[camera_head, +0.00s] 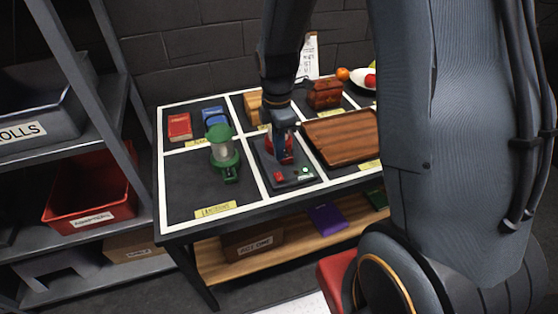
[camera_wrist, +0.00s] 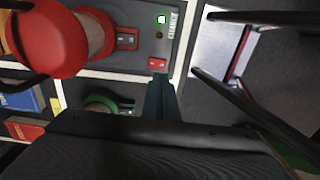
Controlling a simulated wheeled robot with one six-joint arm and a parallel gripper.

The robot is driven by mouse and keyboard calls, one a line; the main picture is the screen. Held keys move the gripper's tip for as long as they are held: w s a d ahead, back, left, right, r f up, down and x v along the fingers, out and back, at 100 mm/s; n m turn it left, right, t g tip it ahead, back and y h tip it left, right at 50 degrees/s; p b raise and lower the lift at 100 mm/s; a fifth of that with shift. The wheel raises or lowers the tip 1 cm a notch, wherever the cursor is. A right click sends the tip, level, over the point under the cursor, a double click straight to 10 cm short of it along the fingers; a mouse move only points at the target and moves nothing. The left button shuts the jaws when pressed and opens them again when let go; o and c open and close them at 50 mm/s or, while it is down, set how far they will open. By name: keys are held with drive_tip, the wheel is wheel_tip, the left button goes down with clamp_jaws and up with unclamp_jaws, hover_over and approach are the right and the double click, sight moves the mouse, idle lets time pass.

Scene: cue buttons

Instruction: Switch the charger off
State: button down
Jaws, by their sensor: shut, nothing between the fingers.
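The charger (camera_head: 262,168) is a dark plate in the middle front compartment of the table, and the wrist view shows its surface (camera_wrist: 141,14). A red lantern (camera_wrist: 62,38) stands on it. A red button (camera_head: 279,176) is near the plate's front edge; it also shows in the wrist view (camera_wrist: 157,63). A bright green-white light (camera_wrist: 162,19) and a small dark brownish spot (camera_wrist: 159,35) are beside it. My gripper (camera_wrist: 161,80) is shut and empty, its tips close to the red button. I cannot tell whether they touch it. In the head view my gripper (camera_head: 284,158) partly hides the lantern.
A green lantern (camera_head: 223,150) stands in the compartment to the left. A wooden tray (camera_head: 343,136) lies to the right. A shelf with a red bin (camera_head: 92,193) stands left of the table.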

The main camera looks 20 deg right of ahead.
drive_tip(key=shift+w+r+b, duration=0.15)
drive_tip(key=shift+r+b, duration=0.45)
drive_tip(key=shift+r, duration=2.35)
